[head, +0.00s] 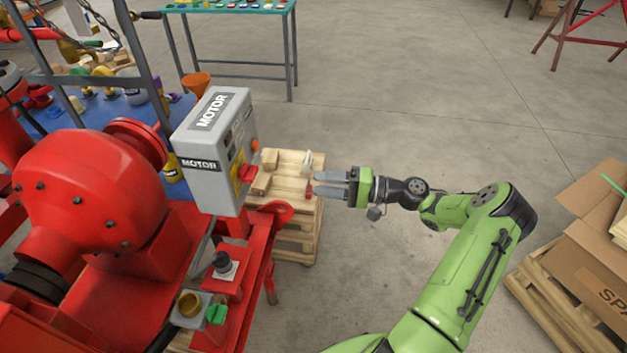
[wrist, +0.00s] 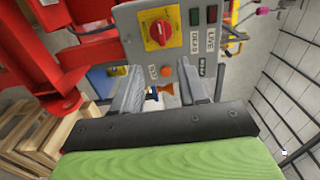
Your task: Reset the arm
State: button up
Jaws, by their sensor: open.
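My gripper (head: 318,183) is at the end of my green arm, which reaches left across the middle of the head view. Its two grey fingers are apart with nothing between them, and they point toward the grey motor control box (head: 222,150). In the wrist view my gripper (wrist: 160,85) also shows open, in front of the box's lower face. The box (wrist: 205,50) carries a red rotary switch on a yellow plate (wrist: 160,30), a green and a red indicator, and a small orange button. The fingers look apart from the box, but the exact gap is unclear.
A red pump (head: 90,190) and its red frame fill the left. A wooden pallet (head: 290,215) stands behind the gripper. A teal-topped table (head: 240,6) is at the back. A cardboard box (head: 590,270) on a pallet is at the right. The floor between is clear.

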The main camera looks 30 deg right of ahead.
dwell(0.3)
jog(key=s+a+r+n+g+h+p, duration=0.1)
jog(key=s+a+r+n+g+h, duration=0.25)
jog(key=a, duration=0.35)
jog(key=s+a+r+n+g+h+p, duration=0.2)
jog(key=a+g+h, duration=0.25)
jog(key=a, duration=0.25)
jog(key=s+r+t+h+p, duration=0.1)
jog(key=s+r+h, duration=0.2)
jog(key=s+r, duration=0.3)
jog(key=s+r+n+t+h+p, duration=0.1)
jog(key=s+r+t+h+p, duration=0.1)
jog(key=s+r, duration=0.5)
jog(key=s+h, duration=0.1)
jog(key=s, duration=0.5)
jog(key=shift+s+d+r+h, duration=0.2)
jog(key=shift+s+d+h, duration=0.1)
jog(key=shift+s+d, duration=0.05)
jog(key=shift+n, duration=0.25)
